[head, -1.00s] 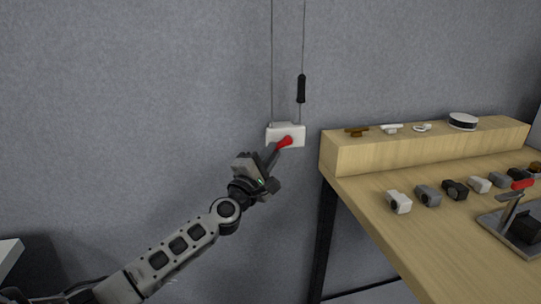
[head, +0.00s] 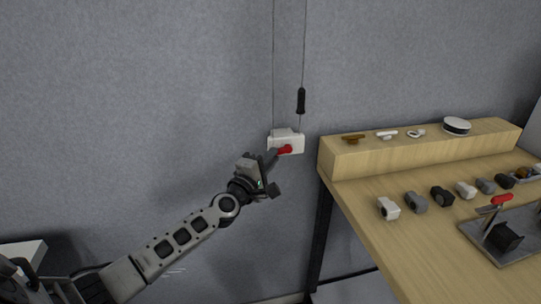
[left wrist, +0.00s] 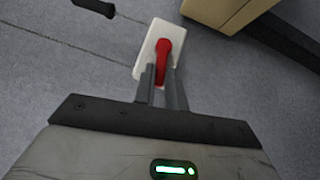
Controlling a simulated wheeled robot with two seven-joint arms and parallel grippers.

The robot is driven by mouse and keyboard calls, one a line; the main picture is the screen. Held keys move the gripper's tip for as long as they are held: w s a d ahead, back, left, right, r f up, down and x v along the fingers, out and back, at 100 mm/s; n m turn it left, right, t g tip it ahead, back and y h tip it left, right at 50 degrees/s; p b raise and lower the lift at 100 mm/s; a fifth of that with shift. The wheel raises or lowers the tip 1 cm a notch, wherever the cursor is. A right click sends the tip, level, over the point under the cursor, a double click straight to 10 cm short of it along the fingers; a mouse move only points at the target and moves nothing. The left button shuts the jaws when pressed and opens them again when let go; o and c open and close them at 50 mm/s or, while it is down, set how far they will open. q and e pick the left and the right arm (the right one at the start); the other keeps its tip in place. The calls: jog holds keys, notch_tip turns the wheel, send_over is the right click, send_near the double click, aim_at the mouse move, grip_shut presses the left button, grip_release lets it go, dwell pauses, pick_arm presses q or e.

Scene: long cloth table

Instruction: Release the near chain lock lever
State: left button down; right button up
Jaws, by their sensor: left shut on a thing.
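The chain lock is a white box (head: 287,140) on the grey wall, left of the wooden table. Its red lever (head: 285,150) sits on the box front, and its tip is at the fingers of my left gripper (head: 272,158). In the left wrist view the white box (left wrist: 152,42) lies ahead, and the red lever (left wrist: 162,62) runs down between the two grey fingers (left wrist: 162,88). My left gripper is shut on the lever. The lower end of the lever is partly hidden between the fingers. My right gripper is in neither view.
Two thin cords hang above the box, one with a black handle (head: 301,101). The wooden table (head: 372,240) stands to the right with a raised shelf (head: 345,160) and several small parts. The wall left of the box is clear.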

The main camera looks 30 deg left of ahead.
pick_arm(q)
jog(key=c, duration=1.4)
grip_release()
jog(key=shift+c, duration=0.2)
jog(key=s+f+b, duration=0.1)
jog(key=s, duration=1.4)
jog(key=shift+s+f, duration=0.35)
jog(key=shift+s, duration=0.05)
